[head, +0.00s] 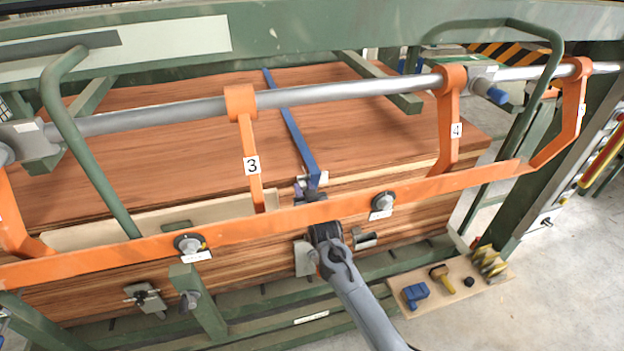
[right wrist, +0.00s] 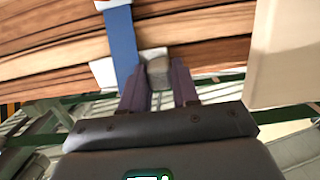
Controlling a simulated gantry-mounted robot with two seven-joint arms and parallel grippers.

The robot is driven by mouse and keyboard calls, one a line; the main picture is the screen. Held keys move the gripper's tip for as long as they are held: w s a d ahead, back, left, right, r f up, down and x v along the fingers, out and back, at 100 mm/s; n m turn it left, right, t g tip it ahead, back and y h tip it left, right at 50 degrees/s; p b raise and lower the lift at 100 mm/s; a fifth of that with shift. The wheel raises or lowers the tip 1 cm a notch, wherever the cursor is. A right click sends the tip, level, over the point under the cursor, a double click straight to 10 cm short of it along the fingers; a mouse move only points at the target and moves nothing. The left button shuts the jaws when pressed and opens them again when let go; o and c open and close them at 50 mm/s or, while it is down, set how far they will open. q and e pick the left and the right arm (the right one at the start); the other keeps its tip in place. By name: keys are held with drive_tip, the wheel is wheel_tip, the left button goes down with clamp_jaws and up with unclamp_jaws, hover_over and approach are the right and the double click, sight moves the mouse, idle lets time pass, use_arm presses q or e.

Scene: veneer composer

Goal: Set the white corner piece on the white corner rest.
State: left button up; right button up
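A white corner piece (head: 319,179) sits at the front top edge of the wood stack, at the end of the blue strap (head: 290,125). In the right wrist view the strap crosses over the white piece (right wrist: 104,71), and a grey round knob (right wrist: 158,72) shows beside the strap. My right gripper (head: 307,190) reaches up behind the orange rail to this spot. In the right wrist view its fingertips (right wrist: 159,80) stand on both sides of the knob; I cannot tell if they press on it. I cannot make out the white corner rest. My left gripper is not in view.
The orange rail (head: 230,232) runs across the front, with numbered orange arms up to a grey pipe (head: 350,90). Clamps and knobs sit along and below the rail. A board with tools (head: 447,283) is at lower right. A pale panel (right wrist: 285,50) stands right of the gripper.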

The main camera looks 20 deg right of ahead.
drive_tip(key=shift+c, duration=0.7)
drive_tip(key=shift+r, duration=0.15)
drive_tip(key=shift+r+p, duration=2.3)
drive_tip(key=shift+r, duration=0.1)
drive_tip(key=shift+s+r+p, duration=0.25)
drive_tip(key=shift+s+p, duration=0.05)
drive_tip(key=shift+p, duration=0.35)
drive_tip(key=s+p, duration=0.1)
drive_tip(key=p, duration=0.1)
drive_tip(key=s+r+p, duration=0.1)
drive_tip(key=s+p, duration=0.1)
drive_tip(key=p, duration=0.1)
drive_tip(key=s+p, duration=0.2)
drive_tip(key=shift+s+a+r, duration=0.2)
drive_tip(key=shift+a+r, duration=0.05)
